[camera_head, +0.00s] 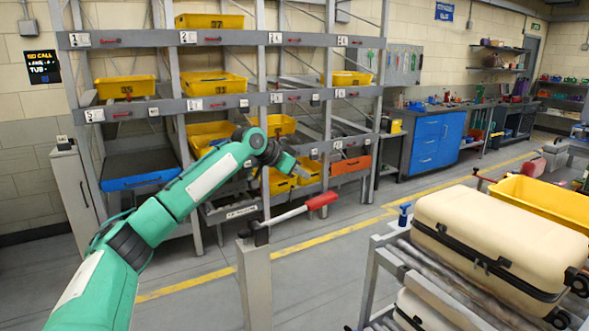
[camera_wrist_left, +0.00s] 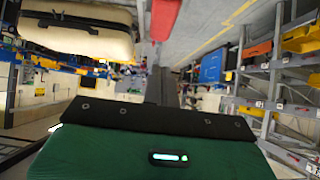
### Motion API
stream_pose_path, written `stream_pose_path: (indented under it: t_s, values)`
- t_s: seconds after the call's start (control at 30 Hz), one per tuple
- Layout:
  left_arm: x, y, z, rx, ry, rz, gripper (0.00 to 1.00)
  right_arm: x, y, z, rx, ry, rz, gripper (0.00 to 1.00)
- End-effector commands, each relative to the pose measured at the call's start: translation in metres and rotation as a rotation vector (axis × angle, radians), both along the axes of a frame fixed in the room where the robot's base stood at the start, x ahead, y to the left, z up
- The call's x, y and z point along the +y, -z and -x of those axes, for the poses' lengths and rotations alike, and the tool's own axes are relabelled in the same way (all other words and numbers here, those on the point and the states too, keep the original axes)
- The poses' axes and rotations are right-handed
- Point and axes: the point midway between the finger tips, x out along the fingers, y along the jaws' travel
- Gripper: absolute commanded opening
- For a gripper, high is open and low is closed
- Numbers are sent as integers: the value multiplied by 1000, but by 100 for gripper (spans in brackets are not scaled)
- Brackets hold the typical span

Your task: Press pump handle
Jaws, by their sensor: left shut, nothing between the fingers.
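The pump handle is a grey lever with a red grip (camera_head: 322,200), hinged on top of a grey post (camera_head: 256,285) and slanting up to the right. The red grip also shows at the top of the left wrist view (camera_wrist_left: 165,16). My left gripper (camera_head: 303,174) hangs just above and to the left of the red grip in the head view, shut and empty. It appears apart from the grip, though the exact gap is hard to judge. In the left wrist view the dark fingers (camera_wrist_left: 161,86) point toward the red grip. My right gripper is not in view.
A shelf rack with yellow bins (camera_head: 125,87) stands behind my left arm. A roller conveyor at the right carries a cream suitcase (camera_head: 500,240) and a yellow tray (camera_head: 545,203). Blue cabinets (camera_head: 436,143) stand at the back. Floor is free between post and conveyor.

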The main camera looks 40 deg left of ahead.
Motion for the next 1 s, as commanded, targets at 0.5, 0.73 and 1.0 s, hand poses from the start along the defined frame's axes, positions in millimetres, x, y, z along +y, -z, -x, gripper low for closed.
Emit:
stream_pose_path:
  t_s: [0.5, 0.73, 1.0]
  values:
    - [-16, 64, -39, 2, -1, -1, 0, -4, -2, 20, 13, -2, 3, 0]
    - [-16, 68, -40, 0, -1, -1, 0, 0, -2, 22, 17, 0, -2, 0]
    - [-17, 68, -41, 8, 0, -3, 0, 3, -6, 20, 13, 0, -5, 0]
